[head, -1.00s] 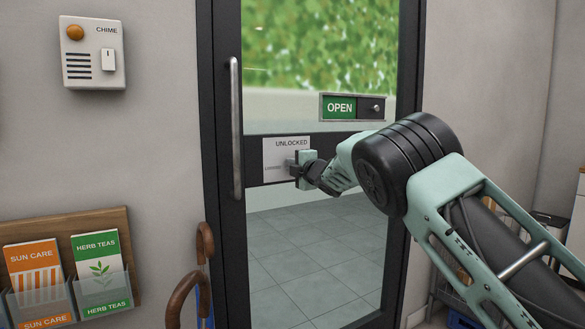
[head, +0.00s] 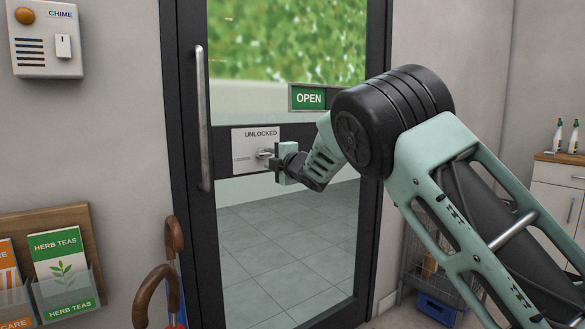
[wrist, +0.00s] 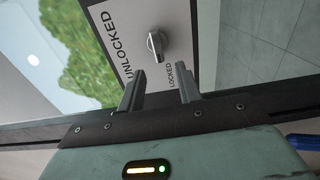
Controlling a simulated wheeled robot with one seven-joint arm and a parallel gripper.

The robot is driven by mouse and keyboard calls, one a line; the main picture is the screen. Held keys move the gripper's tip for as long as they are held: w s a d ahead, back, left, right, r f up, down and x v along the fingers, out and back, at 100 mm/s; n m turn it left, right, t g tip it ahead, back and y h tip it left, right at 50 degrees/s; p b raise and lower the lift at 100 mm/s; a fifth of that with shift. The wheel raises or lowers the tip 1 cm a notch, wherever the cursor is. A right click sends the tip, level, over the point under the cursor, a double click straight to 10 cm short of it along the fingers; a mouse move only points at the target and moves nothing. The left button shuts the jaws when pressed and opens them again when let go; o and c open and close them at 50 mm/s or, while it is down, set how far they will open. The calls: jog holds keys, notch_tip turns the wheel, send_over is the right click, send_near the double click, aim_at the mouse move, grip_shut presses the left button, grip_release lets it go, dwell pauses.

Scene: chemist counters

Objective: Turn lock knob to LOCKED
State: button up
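The lock knob (head: 264,154) is a small metal turn-piece on a white plate (head: 239,140) on the glass door's dark crossbar. The plate reads UNLOCKED above the knob and LOCKED to its left. In the wrist view the knob (wrist: 156,45) stands free; its long side lies about level on the plate, along the line toward LOCKED. Which end is the pointer I cannot tell. My gripper (head: 277,165) is just in front and to the right of the knob. In the wrist view my gripper (wrist: 160,84) is open and empty, its fingertips short of the knob.
A vertical door handle (head: 202,120) is left of the plate, and an OPEN sign (head: 309,98) is above right. A chime box (head: 45,40) and a leaflet rack (head: 85,245) are on the left wall. Cane handles (head: 152,290) stand low by the door. A wire basket (head: 425,265) is at right.

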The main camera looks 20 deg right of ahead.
jog(key=v, duration=1.2)
jog(key=s+a+f+m+g+h, duration=0.1)
jog(key=s+a+f+m+g, duration=0.3)
jog(key=s, duration=0.4)
jog(key=s+a+f+m+g+h, duration=0.1)
jog(key=s+a+f+m+g, duration=0.2)
jog(key=s+f, duration=0.35)
jog(key=s+a+f+m+g, duration=0.3)
jog(key=s+a+f+m, duration=0.15)
jog(key=s, duration=0.35)
jog(key=s+d+f+m+g+h, duration=0.1)
jog(key=s+f+g+h, duration=0.2)
jog(key=s, duration=1)
jog(key=s+d+f+m+g, duration=0.15)
jog(key=s+g, duration=0.25)
jog(key=s, duration=0.8)
notch_tip(320, 180, up, 21)
jog(key=p, duration=2.1)
jog(key=shift+s+a, duration=0.2)
jog(key=shift+a, duration=0.25)
